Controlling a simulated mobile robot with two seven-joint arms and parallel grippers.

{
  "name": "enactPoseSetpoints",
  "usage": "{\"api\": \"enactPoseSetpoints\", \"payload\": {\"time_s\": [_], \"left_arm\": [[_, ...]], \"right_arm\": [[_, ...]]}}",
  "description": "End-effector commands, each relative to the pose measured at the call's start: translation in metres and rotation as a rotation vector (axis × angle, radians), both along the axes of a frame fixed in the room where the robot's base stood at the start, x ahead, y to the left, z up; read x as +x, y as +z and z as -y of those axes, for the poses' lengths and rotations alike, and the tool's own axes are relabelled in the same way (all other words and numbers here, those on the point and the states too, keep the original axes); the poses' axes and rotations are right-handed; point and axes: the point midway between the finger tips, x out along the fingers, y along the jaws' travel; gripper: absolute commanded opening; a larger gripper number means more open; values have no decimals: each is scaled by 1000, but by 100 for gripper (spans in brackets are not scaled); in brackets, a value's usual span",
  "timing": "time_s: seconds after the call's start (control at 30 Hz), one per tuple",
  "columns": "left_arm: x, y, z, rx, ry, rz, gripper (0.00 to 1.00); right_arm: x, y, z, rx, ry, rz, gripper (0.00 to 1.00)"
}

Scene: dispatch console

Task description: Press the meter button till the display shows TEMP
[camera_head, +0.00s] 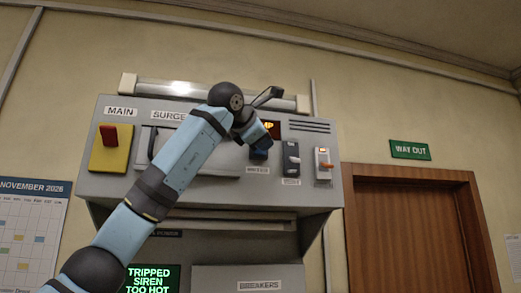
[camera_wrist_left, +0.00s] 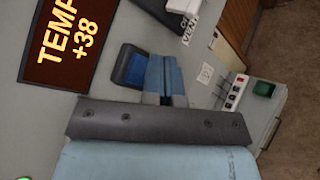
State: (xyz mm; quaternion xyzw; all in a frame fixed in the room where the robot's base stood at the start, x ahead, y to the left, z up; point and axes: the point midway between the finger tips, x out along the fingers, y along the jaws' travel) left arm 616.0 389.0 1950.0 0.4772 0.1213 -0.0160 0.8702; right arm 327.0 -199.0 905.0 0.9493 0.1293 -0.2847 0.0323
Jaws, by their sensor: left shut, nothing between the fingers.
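The meter display (camera_wrist_left: 70,45) reads TEMP +38 in orange on dark in the left wrist view. In the head view my arm partly hides the display (camera_head: 271,129), and only the letters MP show. The blue meter button (camera_wrist_left: 133,68) sits in a dark surround beside the display. In the head view the button (camera_head: 259,153) is just above the METER label. My left gripper (camera_wrist_left: 165,68) is shut and empty, its blue fingertips at the button's right side in the wrist view. I cannot tell whether they touch it. My right gripper is not in view.
A red main switch on a yellow plate (camera_head: 110,148) is at the console's left. Two more switches, a dark one (camera_head: 291,158) and an orange-handled one (camera_head: 324,164), are right of the button. A green screen (camera_head: 150,279) below reads TRIPPED SIREN TOO HOT.

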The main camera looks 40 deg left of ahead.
Motion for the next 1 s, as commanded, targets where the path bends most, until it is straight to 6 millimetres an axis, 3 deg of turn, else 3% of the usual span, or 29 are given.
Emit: {"api": "enactPoseSetpoints", "payload": {"time_s": [0.27, 0.7, 1.0], "left_arm": [[-6, 0, 7, 1, -1, 0, 0], [-32, 0, 38, 1, 0, 0, 0], [-33, 0, 38, 0, 0, 0, 0]], "right_arm": [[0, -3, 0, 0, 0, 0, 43], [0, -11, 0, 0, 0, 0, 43], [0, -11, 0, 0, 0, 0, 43]]}}
